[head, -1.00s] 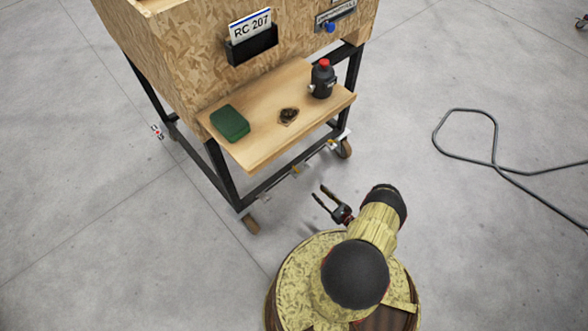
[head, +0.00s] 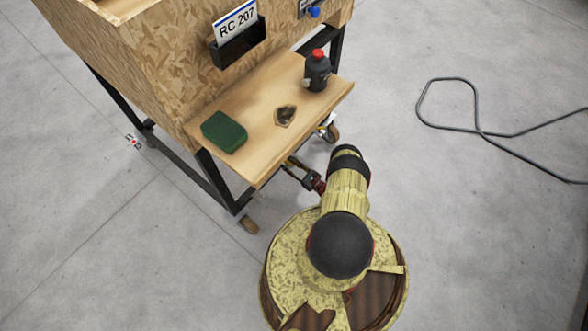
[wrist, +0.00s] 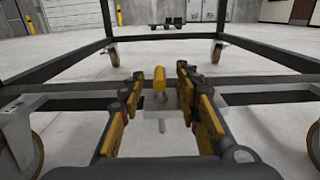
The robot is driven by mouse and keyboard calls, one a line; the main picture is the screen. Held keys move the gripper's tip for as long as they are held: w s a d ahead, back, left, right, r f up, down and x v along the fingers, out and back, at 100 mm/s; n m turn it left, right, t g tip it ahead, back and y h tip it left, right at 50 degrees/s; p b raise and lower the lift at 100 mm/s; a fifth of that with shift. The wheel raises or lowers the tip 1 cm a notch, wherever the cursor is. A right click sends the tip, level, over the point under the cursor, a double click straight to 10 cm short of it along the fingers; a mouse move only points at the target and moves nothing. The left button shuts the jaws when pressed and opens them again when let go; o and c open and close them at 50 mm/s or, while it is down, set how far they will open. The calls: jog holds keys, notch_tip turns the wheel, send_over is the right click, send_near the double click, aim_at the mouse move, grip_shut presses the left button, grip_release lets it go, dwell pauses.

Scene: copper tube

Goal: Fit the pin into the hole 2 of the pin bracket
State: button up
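In the wrist view, a pin with a yellow head (wrist: 160,77) stands at a pale grey bracket (wrist: 172,102) on the low crossbar of the cart. A thin light shaft shows below the bracket. My gripper (wrist: 159,88) is open, with one finger on each side of the pin and visible gaps between. The fingers appear not to touch it. In the head view, my gripper (head: 303,175) reaches toward the cart's low bar beside the wooden shelf's front edge. The shelf hides much of the bar there. Hole numbers cannot be read.
The wooden shelf (head: 245,160) holds a green block (head: 224,132), a dark brown piece (head: 285,116) and a black bottle with a red cap (head: 317,72). Black cart legs and caster wheels (head: 249,224) stand near my arm. A black cable (head: 475,105) lies on the right floor.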

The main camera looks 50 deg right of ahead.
jog(key=shift+w, duration=0.4)
jog(key=shift+c, duration=0.2)
jog(key=c, duration=0.7)
grip_shut()
